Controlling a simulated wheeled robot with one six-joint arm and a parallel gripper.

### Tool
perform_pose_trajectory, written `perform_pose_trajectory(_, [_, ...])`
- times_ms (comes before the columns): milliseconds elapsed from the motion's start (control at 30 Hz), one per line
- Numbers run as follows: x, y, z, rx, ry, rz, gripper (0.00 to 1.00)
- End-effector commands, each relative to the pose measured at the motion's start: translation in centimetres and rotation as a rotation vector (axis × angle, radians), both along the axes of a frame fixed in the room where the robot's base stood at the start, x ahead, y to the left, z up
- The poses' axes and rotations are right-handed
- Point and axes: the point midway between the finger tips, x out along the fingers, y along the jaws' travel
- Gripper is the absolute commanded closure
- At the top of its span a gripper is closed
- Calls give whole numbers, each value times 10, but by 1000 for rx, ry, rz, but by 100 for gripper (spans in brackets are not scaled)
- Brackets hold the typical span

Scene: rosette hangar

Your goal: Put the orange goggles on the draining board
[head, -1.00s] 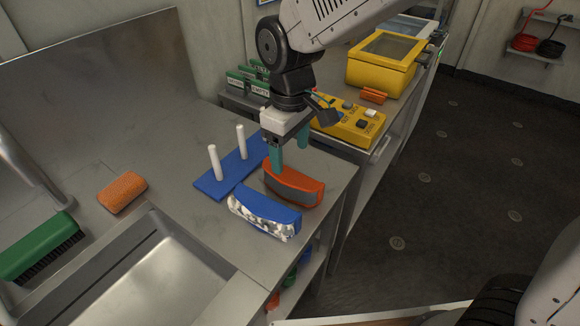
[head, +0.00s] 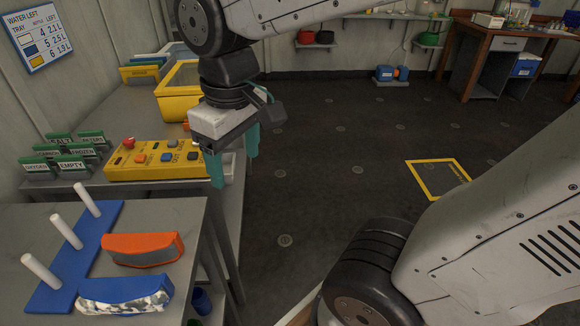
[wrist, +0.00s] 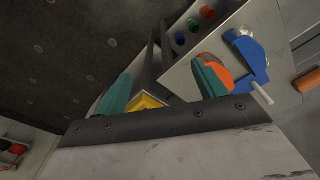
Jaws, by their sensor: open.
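The orange goggles (head: 143,249), with a grey lens, rest on the bare steel top (head: 190,215) beside the blue peg board. They also show in the wrist view (wrist: 216,66), partly covered by a teal finger. My gripper (head: 234,165) is open, with its two teal fingers apart and nothing between them. It hangs in the air past the right edge of the steel top, beyond the goggles and clear of them. Both fingers also show in the wrist view (wrist: 160,90). The sink side of the steel top is out of the head view.
Blue goggles (head: 125,295) lie in front of the orange ones. The blue board (head: 75,260) carries upright white pegs. A yellow button box (head: 155,160) and green-topped cards (head: 70,155) stand on the counter behind. Open dark floor (head: 330,160) lies to the right.

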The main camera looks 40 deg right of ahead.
Motion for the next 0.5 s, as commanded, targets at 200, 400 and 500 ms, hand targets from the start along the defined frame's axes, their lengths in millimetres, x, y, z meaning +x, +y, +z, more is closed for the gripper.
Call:
perform_pose_trajectory(200, [-60, -44, -3, 11, -34, -245, 30])
perform_pose_trajectory(400, [-77, -52, -7, 14, -39, -315, 30])
perform_pose_trajectory(500, [-78, -52, -7, 14, -38, -316, 30])
